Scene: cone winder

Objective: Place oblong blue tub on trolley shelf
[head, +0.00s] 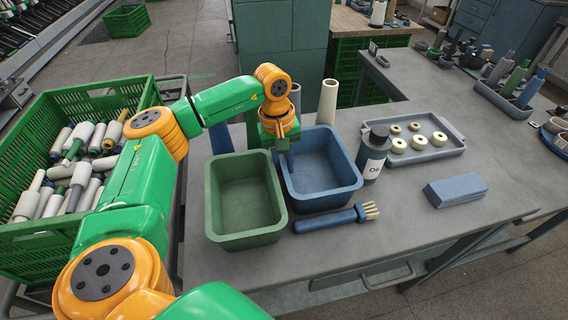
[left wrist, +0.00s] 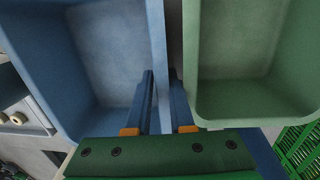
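The oblong blue tub (head: 322,198) stands empty on the grey table, right beside a green tub (head: 245,236). My left gripper (head: 284,158) is over the blue tub's left wall, the side facing the green tub. In the left wrist view, my left gripper's blue fingers (left wrist: 161,75) straddle the rim of the blue tub (left wrist: 105,50), one inside and one in the narrow gap beside the green tub (left wrist: 235,45). My right gripper is not in view. I cannot make out the trolley shelf for certain.
A dark bottle (head: 372,155) stands close to the blue tub's right. A blue-handled brush (head: 336,218) lies in front. A grey tray (head: 415,142) with rings and a blue block (head: 455,190) are farther right. A green crate of cones (head: 32,238) is at left.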

